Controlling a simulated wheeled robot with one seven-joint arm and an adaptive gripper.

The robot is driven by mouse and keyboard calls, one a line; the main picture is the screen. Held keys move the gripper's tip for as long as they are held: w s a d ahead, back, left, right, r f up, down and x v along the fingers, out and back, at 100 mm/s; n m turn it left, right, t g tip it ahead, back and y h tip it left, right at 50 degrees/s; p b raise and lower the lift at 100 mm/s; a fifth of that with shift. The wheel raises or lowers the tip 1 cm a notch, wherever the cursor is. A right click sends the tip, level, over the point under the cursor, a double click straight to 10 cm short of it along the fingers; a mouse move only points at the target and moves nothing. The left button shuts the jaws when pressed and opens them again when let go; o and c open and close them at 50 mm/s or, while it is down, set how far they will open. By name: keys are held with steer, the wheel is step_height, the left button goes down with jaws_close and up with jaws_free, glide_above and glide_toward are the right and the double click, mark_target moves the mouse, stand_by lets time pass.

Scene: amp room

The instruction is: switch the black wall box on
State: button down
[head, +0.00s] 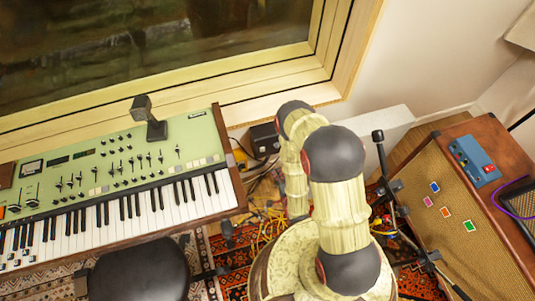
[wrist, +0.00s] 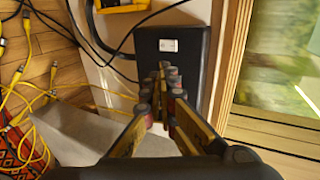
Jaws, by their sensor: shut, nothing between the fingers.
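The black wall box (wrist: 190,62) is in the upper middle of the wrist view, with a small white switch (wrist: 168,45) on its face. I cannot tell which way the switch is set. In the head view, the black box (head: 264,138) is low on the wall under the window, just left of my arm. My gripper (wrist: 167,74) is shut and empty. Its fingertips overlap the box's lower face in the wrist view, below the switch. I cannot tell whether they touch it. In the head view my arm hides the gripper.
A green keyboard (head: 118,165) stands left of the box, with a black stool (head: 138,270) before it. A tan amplifier (head: 452,215) and a black stand (head: 380,160) are at right. Yellow cables (wrist: 30,75) lie on the floor. A black cable (wrist: 112,50) runs beside the box.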

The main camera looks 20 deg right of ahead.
steer(key=b, duration=0.4)
glide_toward(262, 150)
step_height(262, 150, down, 3)
steer(key=d, duration=0.2)
steer(key=w, duration=0.1)
steer(key=w+b, duration=0.1)
steer(key=w, duration=0.3)
steer(key=shift+w+a+r, duration=0.2)
steer(key=shift+r, duration=0.15)
steer(key=shift+r, duration=0.1)
